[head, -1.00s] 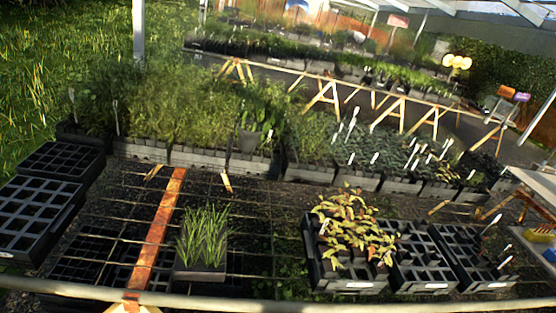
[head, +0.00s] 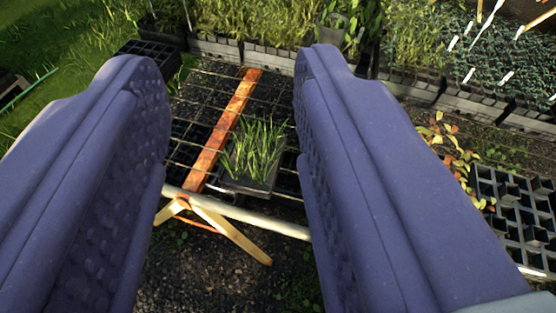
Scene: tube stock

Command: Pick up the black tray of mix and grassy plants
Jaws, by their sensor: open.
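The black tray (head: 246,188) with green grassy plants (head: 256,145) sits on the wire-mesh bench top. It stands near the bench's front edge, right of an orange-brown wooden bar. My gripper (head: 230,75) is open, with its two blue padded fingers large in the foreground. In the picture the tray shows between the fingers, closer to the right one. The fingers appear well apart from the tray, and nothing is held. The right finger hides part of the mesh beside the tray.
The wooden bar (head: 228,128) crosses the mesh, and a pale rail (head: 250,220) runs along the front edge. Wooden trestle legs (head: 235,236) stand below. Planted trays line the back. A reddish leafy plant (head: 447,140) and an empty cell tray (head: 512,205) are at right.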

